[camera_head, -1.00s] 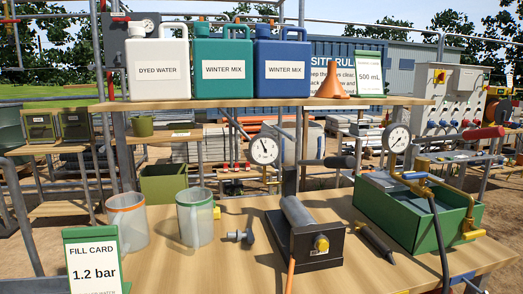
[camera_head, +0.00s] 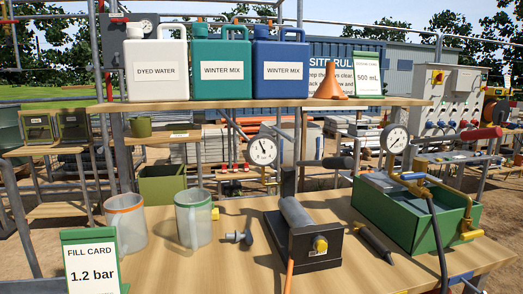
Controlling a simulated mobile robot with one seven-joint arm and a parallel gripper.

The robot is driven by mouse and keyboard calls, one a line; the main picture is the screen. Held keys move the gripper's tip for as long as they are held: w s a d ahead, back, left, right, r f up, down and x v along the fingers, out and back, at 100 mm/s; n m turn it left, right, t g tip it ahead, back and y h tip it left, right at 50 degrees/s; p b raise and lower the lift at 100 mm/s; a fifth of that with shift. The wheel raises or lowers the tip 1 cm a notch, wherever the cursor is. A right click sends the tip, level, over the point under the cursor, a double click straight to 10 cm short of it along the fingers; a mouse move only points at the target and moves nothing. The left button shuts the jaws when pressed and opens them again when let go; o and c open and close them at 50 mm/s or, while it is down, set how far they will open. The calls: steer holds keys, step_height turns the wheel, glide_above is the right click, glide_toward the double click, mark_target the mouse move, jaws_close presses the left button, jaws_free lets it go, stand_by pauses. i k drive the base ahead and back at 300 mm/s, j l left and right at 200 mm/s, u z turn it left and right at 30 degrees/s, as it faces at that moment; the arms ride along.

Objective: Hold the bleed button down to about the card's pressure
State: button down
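The fill card (camera_head: 91,262) stands at the front left of the wooden bench and reads 1.2 bar. A small pump-like unit with a grey cylinder and dark base (camera_head: 300,262) sits at mid-bench. A yellow knob (camera_head: 320,244) is on its front face; I cannot tell for sure that it is the bleed button. A round white gauge (camera_head: 262,151) with a dark needle stands behind the unit. Its scale is too small to read. A second gauge (camera_head: 395,139) stands at the green box on the right. My gripper is not in view.
Two clear mugs, one orange-rimmed (camera_head: 126,224) and one green-rimmed (camera_head: 193,219), stand left of a small grey fitting (camera_head: 238,237). A dark pen-like tool (camera_head: 375,242) lies near the green box (camera_head: 405,232). A shelf (camera_head: 225,104) with jugs and a funnel (camera_head: 330,82) crosses above.

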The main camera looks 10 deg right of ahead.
mark_target(321, 246)
steer(key=i+j, duration=0.1)
steer(key=j, duration=0.3)
steer(key=i+j, duration=0.15)
steer(key=j, duration=0.25)
steer(key=z, duration=2.25)
